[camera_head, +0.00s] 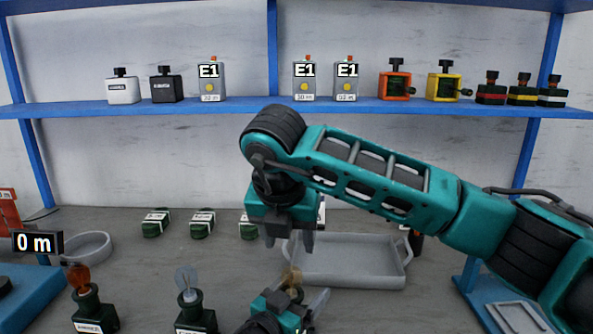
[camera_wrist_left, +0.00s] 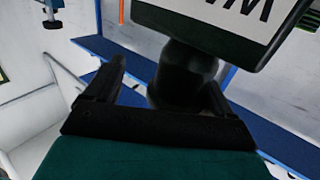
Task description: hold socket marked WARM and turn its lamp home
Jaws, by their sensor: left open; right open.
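My left gripper (camera_head: 300,302) is open at the bottom centre of the head view, beside a socket topped by an amber lamp (camera_head: 292,277). Most of that socket is hidden by the gripper. In the left wrist view, the open fingers (camera_wrist_left: 165,80) stand on either side of a dark round neck (camera_wrist_left: 186,72). A dark green body with a white label (camera_wrist_left: 215,18) is beyond it; only part of its large lettering shows, so I cannot read the full word. My right gripper (camera_head: 288,240) is open and empty, pointing down above the amber lamp.
A socket with an orange lamp (camera_head: 90,310) and one with a clear lamp (camera_head: 193,312) stand to the left. A grey tray (camera_head: 345,277) lies behind my grippers, a round dish (camera_head: 85,247) at left. Bottles and devices line the blue shelf (camera_head: 240,108).

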